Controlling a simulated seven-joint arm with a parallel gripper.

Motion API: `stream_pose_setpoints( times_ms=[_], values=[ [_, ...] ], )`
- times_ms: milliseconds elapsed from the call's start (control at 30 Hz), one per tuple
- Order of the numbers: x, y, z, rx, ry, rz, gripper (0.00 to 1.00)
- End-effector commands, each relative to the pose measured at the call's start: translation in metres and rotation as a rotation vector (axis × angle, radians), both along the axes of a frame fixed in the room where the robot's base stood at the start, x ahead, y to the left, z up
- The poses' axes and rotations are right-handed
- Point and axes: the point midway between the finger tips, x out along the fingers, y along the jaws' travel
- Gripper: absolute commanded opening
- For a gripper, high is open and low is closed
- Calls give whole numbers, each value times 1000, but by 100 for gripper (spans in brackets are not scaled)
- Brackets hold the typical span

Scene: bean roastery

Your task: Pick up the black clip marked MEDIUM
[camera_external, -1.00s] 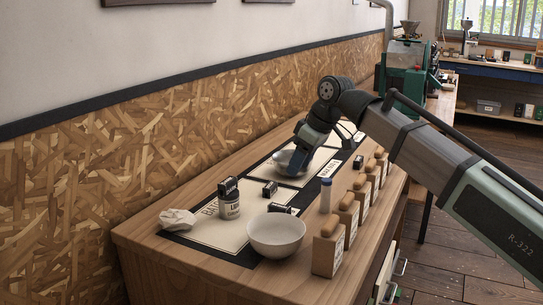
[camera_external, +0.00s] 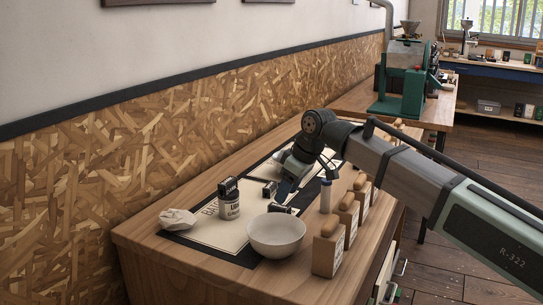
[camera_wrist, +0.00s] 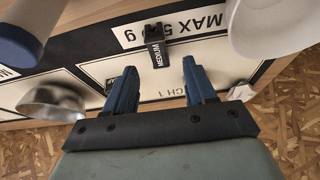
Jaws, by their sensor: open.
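The black clip marked MEDIUM (camera_wrist: 155,45) lies on the mat, with its white lettering facing the wrist camera. It is just beyond my fingertips, roughly in line with the gap between them. My gripper (camera_wrist: 160,66) is open and empty, its two blue fingers spread. In the external view my gripper (camera_external: 285,191) is low over the mat, close to a dark clip (camera_external: 283,209) behind the white bowl. That clip seems to be the same one, but its marking is unreadable there.
The white bowl (camera_external: 276,236) is near the clip and also shows in the wrist view (camera_wrist: 272,28). A labelled jar (camera_external: 229,207) carries a dark clip (camera_external: 228,187). A blue-capped container (camera_external: 326,196) and wooden blocks (camera_external: 329,250) line the right. A crumpled cloth (camera_external: 177,220) lies left.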

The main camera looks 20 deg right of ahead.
Motion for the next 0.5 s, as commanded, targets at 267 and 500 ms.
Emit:
stream_pose_setpoints(
  times_ms=[267, 500],
  values=[
    [9, 6, -24, -1, 2, 0, 55],
    [16, 12, -45, 0, 0, 1, 55]
  ],
)
